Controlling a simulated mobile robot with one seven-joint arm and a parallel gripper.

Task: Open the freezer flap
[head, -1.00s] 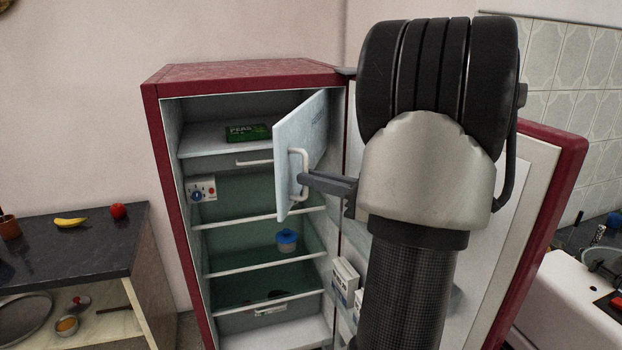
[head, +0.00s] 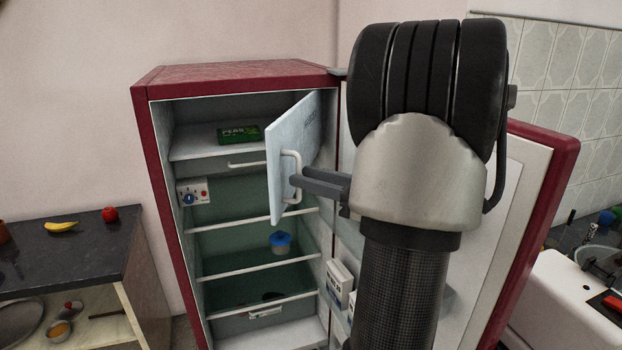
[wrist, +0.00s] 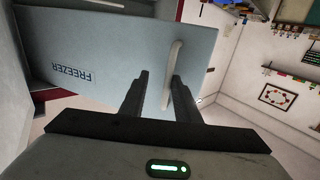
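The pale blue freezer flap (head: 293,140) stands swung out from the freezer compartment (head: 195,135) at the top of the fridge, hinged at its right side. It also shows in the wrist view (wrist: 110,50), with the word FREEZER on it. Its white bar handle (head: 291,165) is near the flap's free edge. My gripper (head: 296,182) is at this handle. In the wrist view my gripper (wrist: 163,72) has its fingers apart, with the handle (wrist: 174,62) between them, closer to the right finger. A clear gap shows beside the handle.
The red fridge (head: 235,75) has its main door (head: 545,190) open to the right, behind my arm. A green peas box (head: 238,134) lies in the freezer compartment. A dark counter (head: 85,240) stands left, a white appliance (head: 575,300) right.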

